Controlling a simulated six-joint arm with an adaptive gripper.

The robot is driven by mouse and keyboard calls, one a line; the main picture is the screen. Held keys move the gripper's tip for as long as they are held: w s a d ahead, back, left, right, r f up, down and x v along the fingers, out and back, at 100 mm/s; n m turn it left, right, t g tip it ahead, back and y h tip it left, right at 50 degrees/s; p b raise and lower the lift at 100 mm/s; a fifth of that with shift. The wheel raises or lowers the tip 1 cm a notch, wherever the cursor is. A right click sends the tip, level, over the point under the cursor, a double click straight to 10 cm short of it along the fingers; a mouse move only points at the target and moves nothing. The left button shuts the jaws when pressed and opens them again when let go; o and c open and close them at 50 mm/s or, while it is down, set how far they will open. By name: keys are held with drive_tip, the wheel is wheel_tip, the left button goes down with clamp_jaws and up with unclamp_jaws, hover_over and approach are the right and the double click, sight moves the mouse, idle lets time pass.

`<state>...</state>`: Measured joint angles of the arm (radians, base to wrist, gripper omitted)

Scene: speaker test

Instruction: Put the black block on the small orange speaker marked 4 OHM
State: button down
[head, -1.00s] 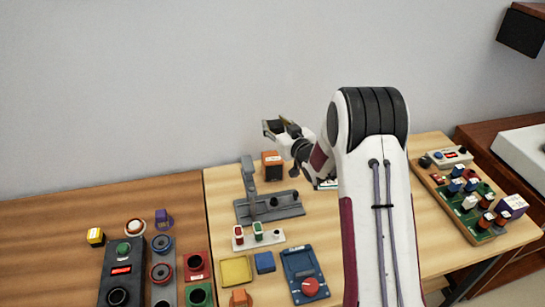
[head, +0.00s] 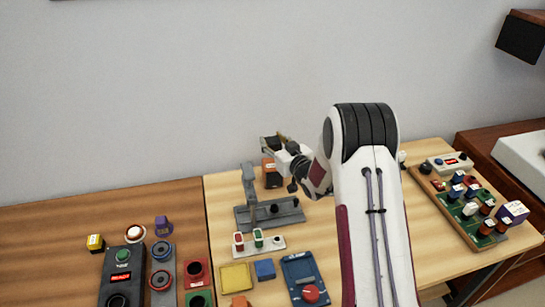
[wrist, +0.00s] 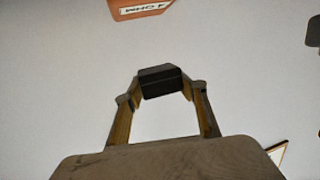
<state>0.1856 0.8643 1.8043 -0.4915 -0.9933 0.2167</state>
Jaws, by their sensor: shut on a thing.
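My gripper (head: 277,144) is shut on a small black block (wrist: 160,82), held between its two fingertips in the wrist view. In the head view the block is small and hard to tell from the dark fingers. The small orange speaker (head: 271,179) stands at the back of the light wooden table, just below my gripper, which partly hides it. The block shows apart from the speaker there.
A grey stand with an upright post (head: 250,184) is close in front of the speaker. A white strip with coloured parts (head: 273,246), a blue meter (head: 298,268) and a yellow tray (head: 235,277) lie nearer. A crowded board (head: 440,200) is at right.

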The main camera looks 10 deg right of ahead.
sight(273, 162)
drive_tip(key=shift+f, duration=1.3)
drive_tip(key=shift+f, duration=1.85)
drive_tip(key=shift+f, duration=0.1)
drive_tip(key=c, duration=1.2)
unclamp_jaws()
drive_tip(key=v, duration=1.2)
